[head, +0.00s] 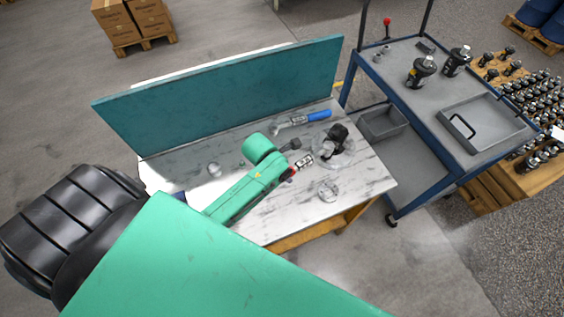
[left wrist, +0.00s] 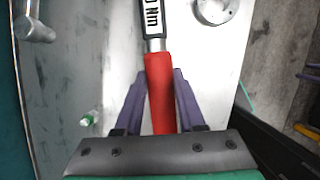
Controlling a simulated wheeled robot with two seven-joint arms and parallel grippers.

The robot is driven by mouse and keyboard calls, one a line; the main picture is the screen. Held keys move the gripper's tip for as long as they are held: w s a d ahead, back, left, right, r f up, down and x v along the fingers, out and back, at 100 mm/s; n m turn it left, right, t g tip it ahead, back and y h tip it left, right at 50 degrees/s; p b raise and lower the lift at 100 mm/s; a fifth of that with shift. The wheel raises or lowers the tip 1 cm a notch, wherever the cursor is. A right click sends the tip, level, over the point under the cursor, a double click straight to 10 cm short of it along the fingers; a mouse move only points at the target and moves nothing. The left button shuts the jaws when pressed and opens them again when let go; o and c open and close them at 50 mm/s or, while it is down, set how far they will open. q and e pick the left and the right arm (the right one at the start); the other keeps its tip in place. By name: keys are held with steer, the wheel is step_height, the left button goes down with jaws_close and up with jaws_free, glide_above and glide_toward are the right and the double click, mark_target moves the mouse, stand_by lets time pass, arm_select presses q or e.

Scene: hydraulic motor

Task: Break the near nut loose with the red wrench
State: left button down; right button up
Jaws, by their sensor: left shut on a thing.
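The red wrench (left wrist: 160,95) runs up the left wrist view, with a red grip and a dark body printed with "Nm". My left gripper (left wrist: 159,80) is shut around the red grip, one purple-grey finger on each side. In the head view the wrench's labelled body (head: 305,161) points toward the black motor (head: 337,136) on its pale fixture at the right of the table. The wrench's far end is at the motor's side; I cannot tell whether it sits on the near nut, which I cannot make out.
A blue-handled wrench (head: 319,116) lies behind, near the teal panel (head: 225,93). A blue cart (head: 440,105) with parts stands right. My green arm covers the foreground.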

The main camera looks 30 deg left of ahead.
arm_select(q)
steer(key=shift+s+d+f+n, duration=0.2)
steer(key=shift+s+d, duration=0.1)
steer(key=shift+d, duration=0.1)
steer(key=shift+s+d+f+n, duration=0.1)
steer(key=shift+s+d+n, duration=0.15)
steer(key=shift+d, duration=0.1)
steer(key=shift+d+y, duration=0.25)
steer(key=shift+y, duration=0.05)
steer(key=shift+a+r, duration=0.1)
steer(key=shift+a, duration=0.15)
steer(key=shift+w+r, duration=0.1)
steer(key=shift+w+a+r, duration=0.1)
steer(key=shift+w+r, duration=0.15)
steer(key=shift+r, duration=0.7)
